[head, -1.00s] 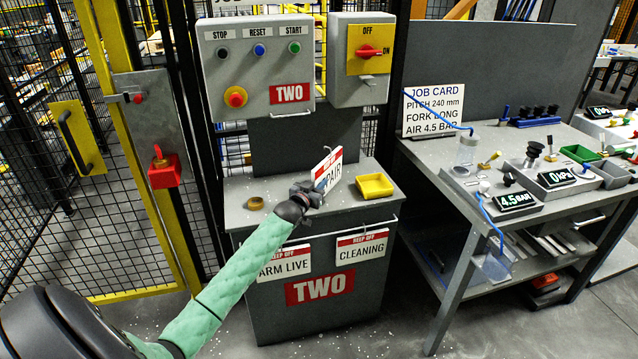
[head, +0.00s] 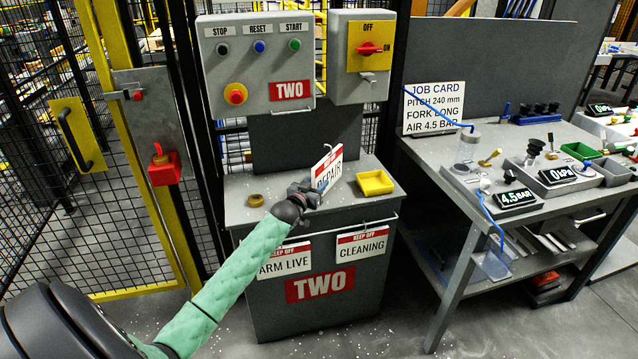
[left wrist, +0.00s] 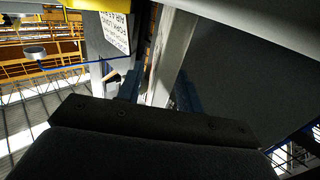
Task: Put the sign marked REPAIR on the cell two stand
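The REPAIR sign (head: 328,167), white with a red top band, stands tilted above the top of the grey cell two stand (head: 315,222). My left gripper (head: 309,190) is at the sign's lower left edge and appears shut on it; its fingers partly cover the lettering. In the left wrist view a pale strip (left wrist: 172,60), apparently the sign nearly edge-on, lies between the bluish fingers. I cannot tell whether the sign touches the stand top. My right gripper is not in view.
ARM LIVE (head: 284,262) and CLEANING (head: 361,247) signs hang on the stand's front rail. A yellow tray (head: 375,183) and a small brass-coloured ring (head: 256,200) sit on its top. The control box (head: 256,65) rises behind. A workbench (head: 440,160) is at right.

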